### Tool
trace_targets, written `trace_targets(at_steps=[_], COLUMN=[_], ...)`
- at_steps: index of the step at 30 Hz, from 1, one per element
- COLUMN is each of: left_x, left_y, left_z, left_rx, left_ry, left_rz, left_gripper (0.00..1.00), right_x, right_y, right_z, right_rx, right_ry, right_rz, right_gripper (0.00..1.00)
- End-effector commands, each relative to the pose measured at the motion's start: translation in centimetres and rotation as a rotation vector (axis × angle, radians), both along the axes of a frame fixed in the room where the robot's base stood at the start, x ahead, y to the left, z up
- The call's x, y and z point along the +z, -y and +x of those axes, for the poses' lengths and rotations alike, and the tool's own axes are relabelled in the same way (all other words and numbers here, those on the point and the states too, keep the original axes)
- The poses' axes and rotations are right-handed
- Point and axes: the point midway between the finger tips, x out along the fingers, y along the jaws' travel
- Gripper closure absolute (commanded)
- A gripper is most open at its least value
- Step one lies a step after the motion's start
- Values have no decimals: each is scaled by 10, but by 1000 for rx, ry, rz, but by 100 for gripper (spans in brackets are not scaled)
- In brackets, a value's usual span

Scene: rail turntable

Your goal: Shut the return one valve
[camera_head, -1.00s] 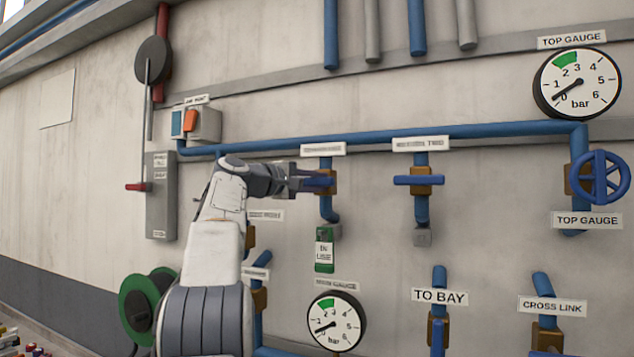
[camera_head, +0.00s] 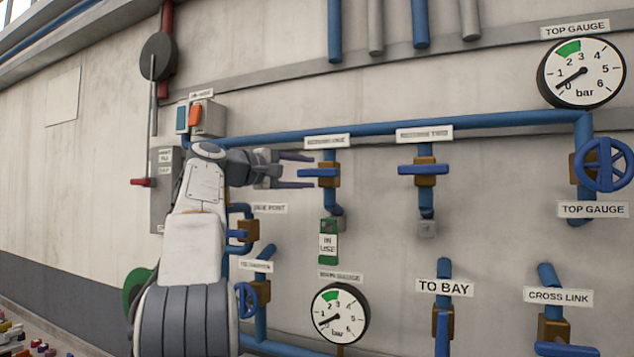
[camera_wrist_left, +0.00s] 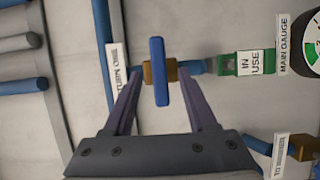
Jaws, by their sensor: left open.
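The return one valve has a blue lever handle (camera_head: 319,172) on a brass body (camera_head: 330,180), under its white label (camera_head: 327,141). The handle lies crosswise to its vertical blue pipe. In the left wrist view the same handle (camera_wrist_left: 160,72) also stands across the pipe. My left gripper (camera_head: 304,171) is open, just left of the handle in the head view, with its fingers pointing at it. In the left wrist view the handle lies between and just beyond the fingertips, with gaps on both sides. My right gripper is not in view.
A green "IN USE" tag (camera_head: 328,241) hangs below this valve. A second valve (camera_head: 424,169) with a crosswise blue lever is to the right. The main gauge (camera_head: 339,313) is below, and a blue handwheel (camera_head: 604,165) is far right. Bare wall separates the valves.

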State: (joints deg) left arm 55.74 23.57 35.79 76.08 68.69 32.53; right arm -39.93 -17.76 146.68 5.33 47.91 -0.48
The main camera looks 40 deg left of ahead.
Motion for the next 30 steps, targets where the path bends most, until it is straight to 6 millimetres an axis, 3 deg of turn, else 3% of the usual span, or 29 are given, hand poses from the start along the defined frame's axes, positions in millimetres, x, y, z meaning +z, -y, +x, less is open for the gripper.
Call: trace_targets(at_steps=[3, 9, 30], left_x=[-3, -1, -5], left_y=[-4, -8, -3], left_z=[-23, -45, -42], left_rx=[3, 1, -10], left_ry=[0, 0, -11], left_rz=[1, 1, -2], left_gripper=[43, 43, 43], right_x=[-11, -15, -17], right_y=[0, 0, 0], right_z=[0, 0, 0], right_rx=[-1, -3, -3], right_ry=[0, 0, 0], right_rz=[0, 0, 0], right_gripper=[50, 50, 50])
